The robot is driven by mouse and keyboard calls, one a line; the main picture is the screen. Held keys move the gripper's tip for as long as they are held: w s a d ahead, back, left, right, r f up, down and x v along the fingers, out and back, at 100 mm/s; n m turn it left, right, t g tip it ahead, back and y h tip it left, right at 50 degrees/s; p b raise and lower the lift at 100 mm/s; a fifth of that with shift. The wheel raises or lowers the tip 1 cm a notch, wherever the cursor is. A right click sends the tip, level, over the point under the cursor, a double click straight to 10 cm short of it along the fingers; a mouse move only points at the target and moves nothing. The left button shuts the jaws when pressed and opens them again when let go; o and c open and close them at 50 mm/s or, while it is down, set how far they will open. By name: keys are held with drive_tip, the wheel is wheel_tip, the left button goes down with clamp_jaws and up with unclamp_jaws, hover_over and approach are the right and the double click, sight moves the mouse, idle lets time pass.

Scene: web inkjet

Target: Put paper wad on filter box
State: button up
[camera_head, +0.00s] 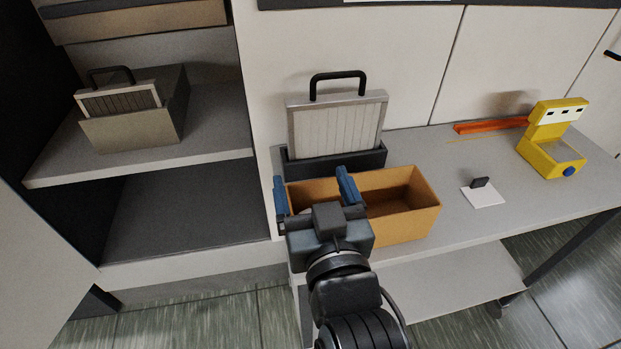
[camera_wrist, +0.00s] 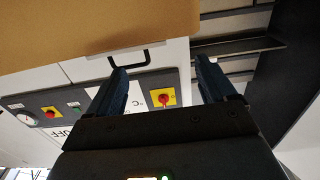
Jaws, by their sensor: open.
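My gripper (camera_head: 312,182) is open, its two blue fingers apart at the left end of an open tan box (camera_head: 410,225). The fingers also show in the wrist view (camera_wrist: 162,75), with nothing seen between them. A pleated filter panel with a black handle (camera_head: 337,125) stands in a dark box (camera_head: 370,160) just behind the tan box. A similar handled filter (camera_head: 122,101) sits in a grey-brown box (camera_head: 135,130) on the left shelf. I cannot tell which is the filter box.
A yellow device with a blue knob (camera_head: 553,145) and an orange bar (camera_head: 490,126) are on the right of the grey bench (camera_head: 450,170). A white plate with a small dark block (camera_head: 483,193) lies nearer. A tan surface (camera_wrist: 90,25) fills the wrist view's top left.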

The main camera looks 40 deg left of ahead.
drive_tip(key=v, duration=1)
drive_tip(key=shift+b, duration=0.3)
drive_tip(key=shift+s, duration=0.1)
drive_tip(key=s+d+f+m+t+h, duration=0.1)
drive_tip(key=s+d+f+m+h, duration=0.15)
drive_tip(key=d, duration=0.55)
drive_tip(key=s+d+f+m+t+h, duration=0.1)
drive_tip(key=d+f+h, duration=0.15)
drive_tip(key=d, duration=0.55)
drive_tip(key=s+d+f+m+t+h, duration=0.1)
drive_tip(key=s+d+f+m+h, duration=0.15)
drive_tip(key=d, duration=0.45)
drive_tip(key=s+d+m+h, duration=0.4)
drive_tip(key=s+d+h, duration=0.2)
drive_tip(key=s+d, duration=0.5)
drive_tip(key=v, duration=0.3)
drive_tip(key=shift+s, duration=0.35)
